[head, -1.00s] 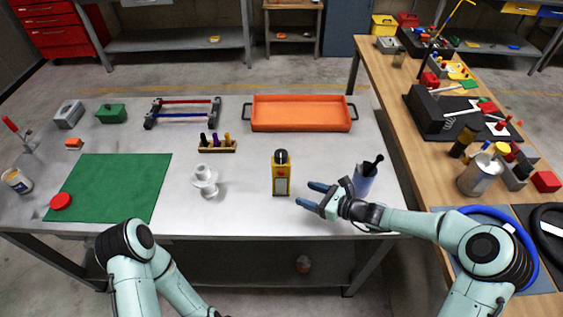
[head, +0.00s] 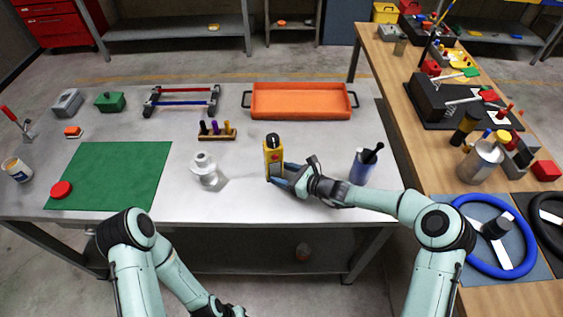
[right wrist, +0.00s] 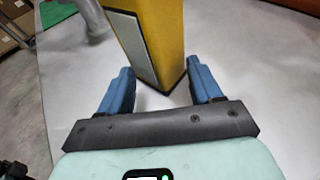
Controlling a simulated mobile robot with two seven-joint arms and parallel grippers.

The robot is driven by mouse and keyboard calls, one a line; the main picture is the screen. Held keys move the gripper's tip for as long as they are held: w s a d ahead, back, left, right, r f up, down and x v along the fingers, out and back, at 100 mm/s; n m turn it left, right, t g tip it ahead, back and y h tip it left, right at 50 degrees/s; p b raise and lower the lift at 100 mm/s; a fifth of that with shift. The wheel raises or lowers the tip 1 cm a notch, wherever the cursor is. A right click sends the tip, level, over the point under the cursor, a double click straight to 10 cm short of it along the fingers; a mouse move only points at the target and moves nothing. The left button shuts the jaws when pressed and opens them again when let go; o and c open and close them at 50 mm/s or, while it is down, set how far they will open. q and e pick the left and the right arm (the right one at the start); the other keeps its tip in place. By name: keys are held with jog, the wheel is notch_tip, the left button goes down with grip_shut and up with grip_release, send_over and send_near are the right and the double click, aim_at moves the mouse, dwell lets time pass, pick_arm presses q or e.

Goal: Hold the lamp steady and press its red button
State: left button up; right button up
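The lamp, a yellow box with a black top (head: 273,152), stands upright on the grey table near the front middle. It also shows in the right wrist view (right wrist: 165,35), where its top is cut off. I cannot clearly make out its red button. My right gripper (head: 280,178) is low at the lamp's base, reaching in from the right. In the right wrist view the blue fingers (right wrist: 163,90) are spread, with the lamp's lower corner at the gap between their tips.
A white flanged pipe part (head: 205,169) stands left of the lamp. A blue cup with a dark tool (head: 362,165) stands to the right, near my right forearm. Behind are a peg holder (head: 217,135) and an orange tray (head: 300,101). A green mat (head: 115,175) lies left.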

grip_shut()
jog(key=shift+o, duration=2)
grip_release()
